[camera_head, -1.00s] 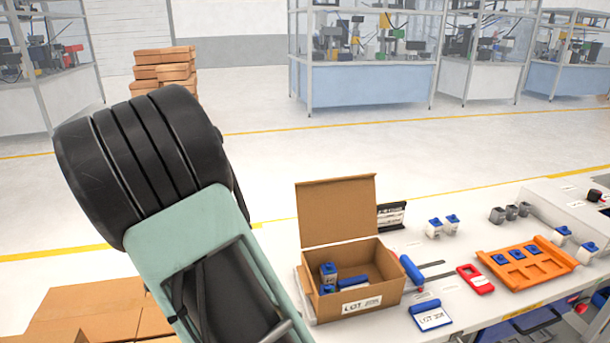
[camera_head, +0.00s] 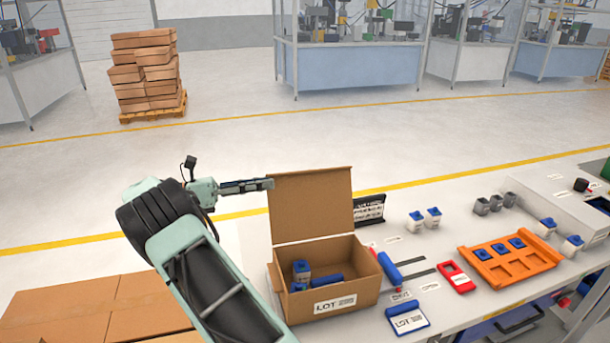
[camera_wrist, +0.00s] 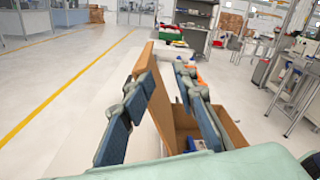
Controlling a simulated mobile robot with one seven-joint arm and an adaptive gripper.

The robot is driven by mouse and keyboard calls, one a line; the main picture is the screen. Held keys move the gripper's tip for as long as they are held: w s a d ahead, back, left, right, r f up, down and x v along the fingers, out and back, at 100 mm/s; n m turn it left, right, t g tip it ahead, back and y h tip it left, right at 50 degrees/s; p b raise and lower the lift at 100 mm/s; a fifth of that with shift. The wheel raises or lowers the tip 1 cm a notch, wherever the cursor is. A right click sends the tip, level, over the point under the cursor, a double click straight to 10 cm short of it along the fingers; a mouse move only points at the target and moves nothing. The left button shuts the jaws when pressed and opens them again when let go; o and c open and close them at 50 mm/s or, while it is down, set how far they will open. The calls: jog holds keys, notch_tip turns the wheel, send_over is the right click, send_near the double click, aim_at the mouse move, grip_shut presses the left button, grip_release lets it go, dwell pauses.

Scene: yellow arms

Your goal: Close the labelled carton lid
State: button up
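The brown cardboard carton (camera_head: 360,270) stands on the table with a white LOT label (camera_head: 335,304) on its front. Its lid (camera_head: 311,203) stands open, nearly upright at the back. Blue-topped parts (camera_head: 301,270) lie inside. My gripper (camera_head: 270,184) is at the lid's upper left edge in the head view, pointing right. In the wrist view its two fingers (camera_wrist: 164,72) are apart, and the lid (camera_wrist: 158,92) shows edge-on in the gap between them. I cannot tell whether a finger touches the lid.
An orange tray (camera_head: 476,266), a red part (camera_head: 456,277), a blue-edged LOT card (camera_head: 408,318) and a black sign (camera_head: 370,210) lie or stand right of the carton. Small blue-topped parts (camera_head: 433,217) stand farther back. Larger cardboard boxes (camera_head: 62,298) are at lower left.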

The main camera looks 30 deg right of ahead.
jog(key=p, duration=0.2)
send_over(301, 195)
jog(key=shift+r, duration=0.25)
jog(key=shift+d, duration=0.1)
jog(key=c, duration=0.7)
grip_shut()
jog(key=o, duration=0.7)
grip_release()
